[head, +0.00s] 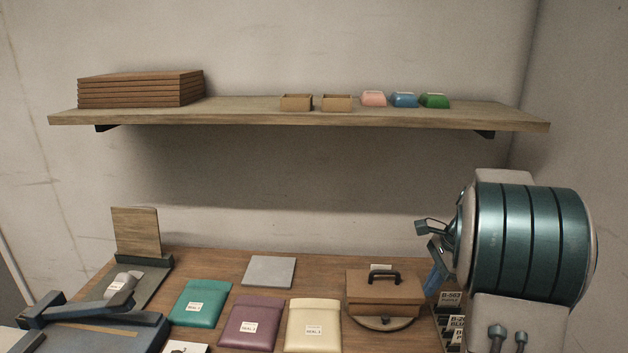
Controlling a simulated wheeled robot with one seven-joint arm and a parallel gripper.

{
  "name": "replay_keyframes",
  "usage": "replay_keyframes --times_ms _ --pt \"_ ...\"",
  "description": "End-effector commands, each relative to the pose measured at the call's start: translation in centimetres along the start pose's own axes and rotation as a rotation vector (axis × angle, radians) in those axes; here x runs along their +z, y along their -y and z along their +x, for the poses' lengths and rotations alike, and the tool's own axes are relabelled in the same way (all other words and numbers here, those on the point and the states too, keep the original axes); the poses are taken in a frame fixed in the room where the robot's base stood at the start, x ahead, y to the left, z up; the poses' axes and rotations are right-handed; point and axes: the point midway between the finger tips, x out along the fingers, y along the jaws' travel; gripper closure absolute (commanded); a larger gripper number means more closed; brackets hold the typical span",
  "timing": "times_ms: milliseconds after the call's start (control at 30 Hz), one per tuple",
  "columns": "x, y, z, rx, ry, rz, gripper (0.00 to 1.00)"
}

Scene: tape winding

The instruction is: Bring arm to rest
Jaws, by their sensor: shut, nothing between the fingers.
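My arm (530,240) fills the right side of the head view, with a large teal banded joint and pale links close to the camera. It stands over the right end of the workbench (215,267). My gripper (436,244) shows only partly, as small dark teal parts past the left edge of that joint. It is shut and empty, above the bench and to the right of the brown box (385,290). The rest of the gripper and wrist is hidden behind the joint.
Teal (200,302), purple (252,322) and cream (313,325) pouches lie on the bench near a grey plate (269,271). A dark lever device (95,325) stands left. Labelled bins (447,318) sit beside my arm. A shelf (250,118) holds boxes and coloured items.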

Motion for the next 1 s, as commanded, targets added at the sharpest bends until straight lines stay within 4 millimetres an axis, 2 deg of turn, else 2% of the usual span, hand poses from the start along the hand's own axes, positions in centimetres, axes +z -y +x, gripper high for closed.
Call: replay_keyframes --times_ms 33,200,500,700,800,1000 --pt "1.4 -0.9 -0.5 -0.006 -0.006 -0.073 1.00" --pt "5.8 -5.0 -1.2 -0.019 -0.051 -0.389 1.00" --pt "11.5 -13.2 -0.9 -0.018 -0.177 -0.984 1.00" --pt "13.4 -18.5 0.2 0.007 -0.284 -1.361 1.00" --pt "13.8 -20.3 0.9 0.023 -0.330 -1.503 1.00" --pt "13.9 -22.1 1.6 0.045 -0.379 -1.642 1.00"
